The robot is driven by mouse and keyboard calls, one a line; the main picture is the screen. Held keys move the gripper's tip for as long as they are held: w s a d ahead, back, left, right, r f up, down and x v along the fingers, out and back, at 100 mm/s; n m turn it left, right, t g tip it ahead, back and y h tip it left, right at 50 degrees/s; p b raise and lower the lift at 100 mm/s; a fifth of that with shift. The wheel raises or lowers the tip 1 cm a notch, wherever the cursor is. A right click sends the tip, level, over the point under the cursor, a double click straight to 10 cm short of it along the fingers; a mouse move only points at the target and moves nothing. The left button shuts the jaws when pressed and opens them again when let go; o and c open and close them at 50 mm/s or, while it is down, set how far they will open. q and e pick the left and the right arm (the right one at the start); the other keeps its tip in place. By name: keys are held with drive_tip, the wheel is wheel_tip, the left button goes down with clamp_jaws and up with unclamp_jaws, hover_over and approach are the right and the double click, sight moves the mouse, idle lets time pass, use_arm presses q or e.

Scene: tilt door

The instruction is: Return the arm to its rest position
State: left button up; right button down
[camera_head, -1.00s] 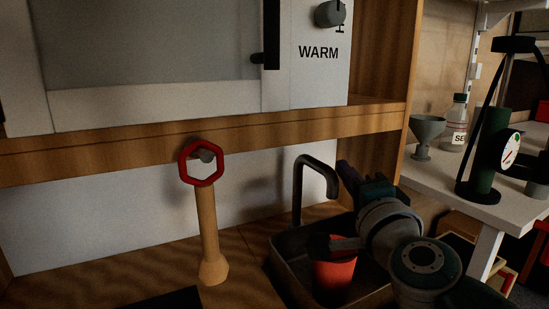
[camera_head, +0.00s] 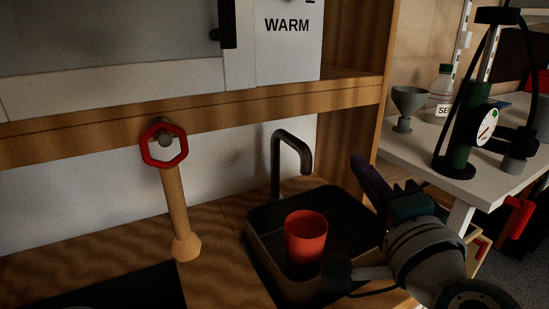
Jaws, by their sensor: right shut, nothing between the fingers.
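My right arm (camera_head: 428,250) comes in from the lower right. My left gripper is not in view.
The red cup (camera_head: 306,240) stands upright in the dark sink (camera_head: 262,255) under a faucet (camera_head: 290,150). A white side table (camera_head: 420,160) at right holds a goblet, a bottle and a green pump with gauge.

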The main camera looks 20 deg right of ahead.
drive_tip(key=s+a+r+n+g+y+p, duration=0.3)
drive_tip(key=a+r+n+y+p, duration=0.2)
drive_tip(key=a+r+n+p, duration=0.4)
drive_tip(key=s+a+r+n+g+y+p, duration=0.35)
drive_tip(key=a+r+n+y+p, duration=0.2)
drive_tip(key=p, duration=0.45)
drive_tip(key=s+d+r+n+g+h+p, duration=0.2)
drive_tip(key=s+d+r+n+g+p, duration=0.15)
drive_tip(key=s+r+p, duration=0.35)
drive_tip(key=s+d+r+n+g+h+p, duration=0.25)
drive_tip(key=s+r+g+p, duration=0.2)
drive_tip(key=s+p, duration=0.4)
wheel_tip(320, 180, up, 37)
drive_tip(key=p, duration=3.7)
drive_tip(key=shift+s+d+f+h, duration=0.2)
drive_tip(key=shift+d+h, duration=0.05)
drive_tip(key=shift+h, duration=0.05)
drive_tip(key=shift+n, duration=0.25)
